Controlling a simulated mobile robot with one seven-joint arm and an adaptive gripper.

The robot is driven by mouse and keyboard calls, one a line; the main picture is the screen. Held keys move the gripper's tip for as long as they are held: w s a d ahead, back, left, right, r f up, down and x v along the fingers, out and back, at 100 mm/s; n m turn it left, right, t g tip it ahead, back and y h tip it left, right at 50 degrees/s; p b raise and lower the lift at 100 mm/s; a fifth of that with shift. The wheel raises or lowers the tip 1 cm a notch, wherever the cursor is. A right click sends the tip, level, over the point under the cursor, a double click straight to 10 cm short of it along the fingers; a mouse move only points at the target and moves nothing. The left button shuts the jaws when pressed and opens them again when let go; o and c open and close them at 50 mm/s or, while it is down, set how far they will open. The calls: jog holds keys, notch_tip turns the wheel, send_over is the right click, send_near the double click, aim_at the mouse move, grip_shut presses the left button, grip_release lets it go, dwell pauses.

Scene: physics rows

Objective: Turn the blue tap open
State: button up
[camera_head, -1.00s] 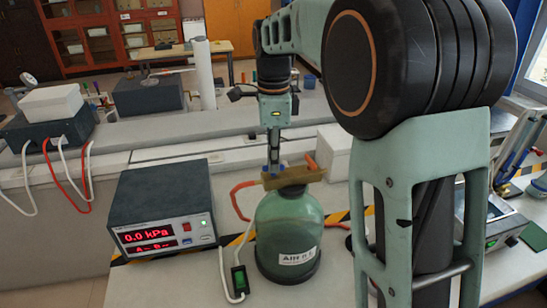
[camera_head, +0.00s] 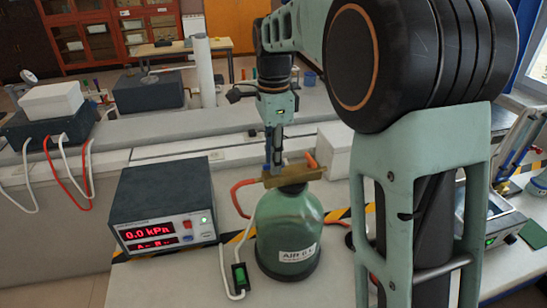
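A green glass bottle (camera_head: 285,226) with a white label stands upright on the bench, with a brass fitting (camera_head: 297,176) across its top. My gripper (camera_head: 273,166) points straight down at the left part of the fitting, its fingertips at or just above the brass. The blue tap is mostly hidden by the fingers; only a little blue (camera_head: 267,168) shows at their tips. I cannot tell whether the fingers touch or clasp the tap, or how far apart they are. An orange-red tap handle (camera_head: 311,160) stands at the right part of the fitting.
A dark meter box (camera_head: 163,205) reading 0.0 kPa stands left of the bottle. An orange hose (camera_head: 239,196) leaves the fitting's left end. A green-switched cable (camera_head: 240,275) lies in front. A white box (camera_head: 335,150) stands behind right.

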jog(key=shift+r, duration=0.1)
notch_tip(320, 180, up, 12)
dwell(0.5)
